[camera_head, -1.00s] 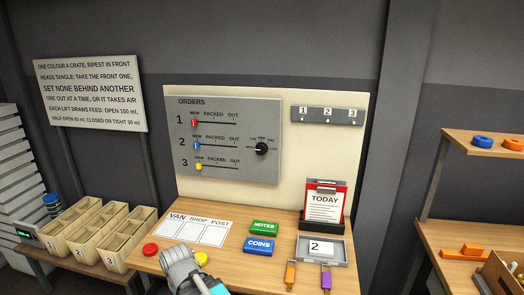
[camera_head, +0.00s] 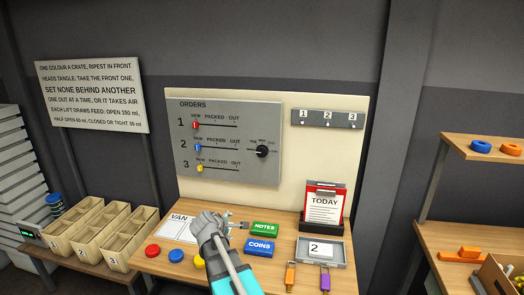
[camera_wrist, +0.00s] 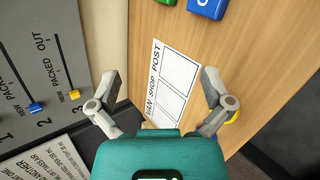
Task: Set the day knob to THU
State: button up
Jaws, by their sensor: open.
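The day knob (camera_head: 262,151) is a round black dial with a pale pointer mark on the right part of the grey ORDERS panel (camera_head: 225,172). Small day labels sit around it, too small to read surely, and I cannot tell which one it points at. My gripper (camera_head: 243,225) is over the bench, below the panel and left of the knob, apart from both. The knob is not in the wrist view.
On the bench are the NOTES block (camera_head: 264,229), the blue COINS block (camera_head: 260,247), the VAN SHOP POST sheet (camera_head: 177,228), coloured buttons (camera_head: 153,250), a TODAY clipboard (camera_head: 325,205) and a grey tray (camera_head: 337,262). Three coloured sliders (camera_head: 197,147) sit left of the knob.

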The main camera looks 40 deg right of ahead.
jog(key=w+d+r+n+t+h+p, duration=0.1)
jog(key=w+d+r+n+h, duration=0.15)
jog(key=d+r, duration=0.2)
jog(key=w+d+r+n+t+h, duration=0.1)
jog(key=w+d+r+n, duration=0.15)
jog(key=d+n, duration=0.2)
jog(key=n+t+h+p, duration=0.15)
jog(key=n+t, duration=0.35)
jog(key=n, duration=0.7)
send_near(261, 152)
jog(key=shift+r+v, duration=0.1)
jog(key=shift+v, duration=0.8)
jog(key=shift+r+v, duration=0.15)
jog(key=shift+v, duration=0.75)
jog(key=shift+f+x, duration=0.15)
jog(key=shift+x, duration=3.3)
jog(key=shift+f+x, duration=0.1)
jog(key=shift+x, duration=3.3)
jog(key=c, duration=1)
jog(key=shift+c, duration=0.2)
jog(key=shift+s, duration=0.1)
